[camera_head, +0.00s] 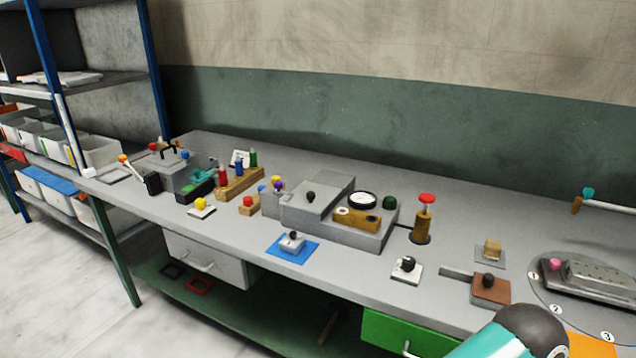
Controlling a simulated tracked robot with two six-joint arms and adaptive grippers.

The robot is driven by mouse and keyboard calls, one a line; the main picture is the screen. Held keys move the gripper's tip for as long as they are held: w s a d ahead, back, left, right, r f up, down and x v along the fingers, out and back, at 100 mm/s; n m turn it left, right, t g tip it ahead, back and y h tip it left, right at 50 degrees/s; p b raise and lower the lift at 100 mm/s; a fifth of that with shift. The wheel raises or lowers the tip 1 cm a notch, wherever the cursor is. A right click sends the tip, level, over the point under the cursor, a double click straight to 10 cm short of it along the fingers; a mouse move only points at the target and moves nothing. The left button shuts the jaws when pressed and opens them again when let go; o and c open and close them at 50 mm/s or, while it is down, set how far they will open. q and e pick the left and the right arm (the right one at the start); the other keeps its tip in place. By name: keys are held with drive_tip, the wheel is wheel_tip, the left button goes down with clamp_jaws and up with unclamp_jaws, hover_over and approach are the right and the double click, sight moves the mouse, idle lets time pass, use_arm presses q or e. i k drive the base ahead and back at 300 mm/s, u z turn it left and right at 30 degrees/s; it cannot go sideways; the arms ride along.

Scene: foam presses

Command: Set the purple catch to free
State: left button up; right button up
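A small purple knob (277,185), which looks like the purple catch, is at the left end of a grey press-like block (318,197) in the middle of the bench. A yellow knob (276,179) sits right above it and a blue knob (262,188) is just to its left. The purple part is too small to tell its setting. Neither of my grippers is in view.
The grey bench (440,230) carries several fixtures: a gauge (362,199), a red-topped plunger (425,199), a blue plate (280,248) with a grey knob, and a wooden rack (238,184). A shelf with bins (98,152) stands at the left. A green drawer (400,333) is below.

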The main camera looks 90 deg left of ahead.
sight(278, 184)
drive_tip(key=k, duration=1.85)
drive_tip(key=z, duration=1.05)
drive_tip(key=i, duration=0.1)
drive_tip(key=u, duration=2.65)
drive_tip(key=i, duration=1)
drive_tip(key=z, duration=0.1)
